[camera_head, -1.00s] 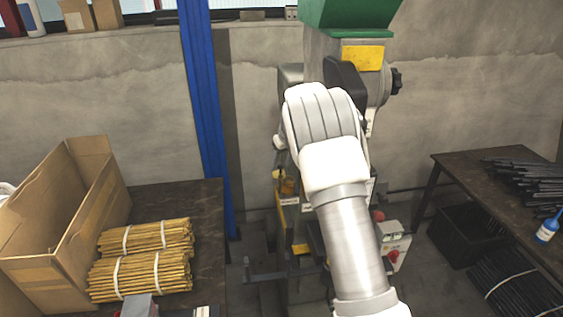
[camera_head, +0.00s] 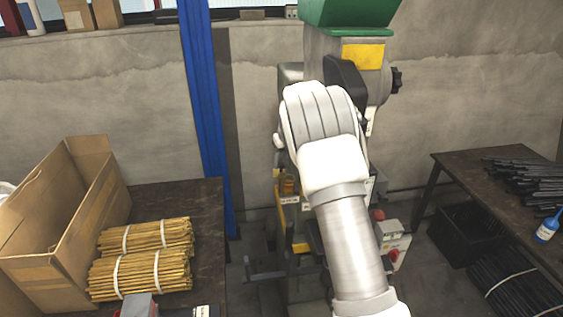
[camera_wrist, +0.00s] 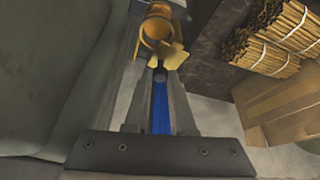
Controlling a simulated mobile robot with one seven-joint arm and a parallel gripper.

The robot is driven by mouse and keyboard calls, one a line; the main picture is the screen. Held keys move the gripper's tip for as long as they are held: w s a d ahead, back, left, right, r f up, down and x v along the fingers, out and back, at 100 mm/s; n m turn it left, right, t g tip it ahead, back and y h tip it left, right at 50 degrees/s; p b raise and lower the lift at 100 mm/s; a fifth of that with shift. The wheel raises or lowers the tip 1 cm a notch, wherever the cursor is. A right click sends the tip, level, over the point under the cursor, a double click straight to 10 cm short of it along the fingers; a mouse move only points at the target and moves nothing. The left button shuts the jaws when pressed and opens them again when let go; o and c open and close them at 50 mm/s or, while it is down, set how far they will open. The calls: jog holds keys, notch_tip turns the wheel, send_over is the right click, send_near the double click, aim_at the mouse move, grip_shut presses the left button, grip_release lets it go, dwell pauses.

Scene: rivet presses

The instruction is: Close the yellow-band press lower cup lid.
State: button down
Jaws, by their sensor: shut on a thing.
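The press with a yellow plate (camera_head: 362,57) stands behind my arm, which covers much of its middle. A small amber cup (camera_head: 289,186) shows on the press just left of my arm. In the wrist view the amber cup (camera_wrist: 156,28) is at the top, with a yellowish lid piece (camera_wrist: 172,55) on its near side. My gripper (camera_wrist: 161,75) has its fingertips at this lid piece, closed on it with a narrow gap between the fingers. How far the lid stands open is hard to tell. My gripper is hidden behind my arm in the head view.
A blue post (camera_head: 205,110) stands left of the press. A left table (camera_head: 207,240) holds an open cardboard box (camera_head: 95,205) and tied bundles of yellow sticks (camera_head: 145,270). A right table (camera_head: 475,185) holds dark rods, with a black crate (camera_head: 465,235) below.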

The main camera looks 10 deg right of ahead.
jog(key=m, duration=0.1)
jog(key=m+h, duration=0.1)
jog(key=m, duration=0.1)
jog(key=shift+s+d+m+h, duration=0.25)
jog(key=shift+d+m+h, duration=0.05)
jog(key=shift+d+m, duration=0.1)
jog(key=m, duration=0.1)
jog(key=m+h, duration=0.1)
jog(key=m, duration=0.1)
jog(key=s+m, duration=0.1)
jog(key=shift+d+m+h, duration=0.3)
jog(key=shift+h, duration=0.1)
jog(key=m, duration=0.2)
jog(key=s+m+g+h+p, duration=0.1)
jog(key=m, duration=0.1)
jog(key=shift+d+m, duration=0.1)
jog(key=shift+m, duration=0.2)
jog(key=shift+s+m+g+h, duration=0.25)
jog(key=shift+m+g, duration=0.1)
jog(key=shift+m, duration=0.5)
jog(key=shift+s+m+g+h, duration=0.25)
jog(key=shift+m+g, duration=0.1)
jog(key=shift+m, duration=0.5)
jog(key=c, duration=0.8)
grip_release()
jog(key=shift+o, duration=0.2)
jog(key=b+v, duration=0.1)
jog(key=v, duration=1.6)
jog(key=shift+r, duration=0.25)
